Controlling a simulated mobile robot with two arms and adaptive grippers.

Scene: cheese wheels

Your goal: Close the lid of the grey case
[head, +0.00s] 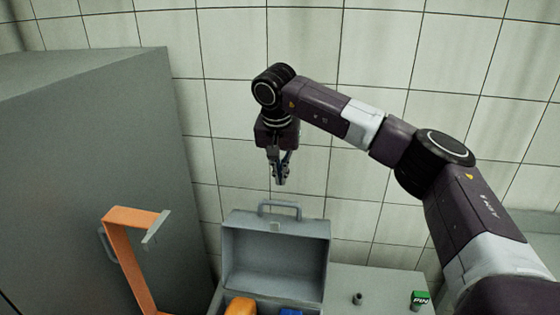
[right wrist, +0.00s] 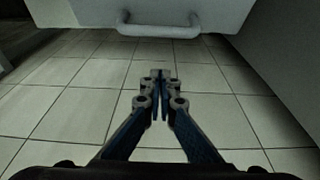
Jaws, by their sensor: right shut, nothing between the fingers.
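The grey case (head: 216,300) stands at the bottom middle of the head view, with yellow-orange and blue items partly visible inside. Its lid (head: 275,258) stands up open at the back, with a handle (head: 279,204) on its top edge. My right gripper (head: 281,182) is shut and empty, pointing down just above the handle in the picture; it looks apart from it. The right wrist view shows the shut fingers (right wrist: 159,76) below a pale panel (right wrist: 185,10) with a handle (right wrist: 158,31), which appears to be the lid. My left gripper is out of view.
A tall grey cabinet (head: 90,150) fills the left side. An orange bent frame (head: 128,250) stands in front of it. On the grey worktop (head: 385,285) right of the case are a small dark cylinder (head: 357,298) and a green box (head: 420,299). A tiled wall (head: 370,60) is behind.

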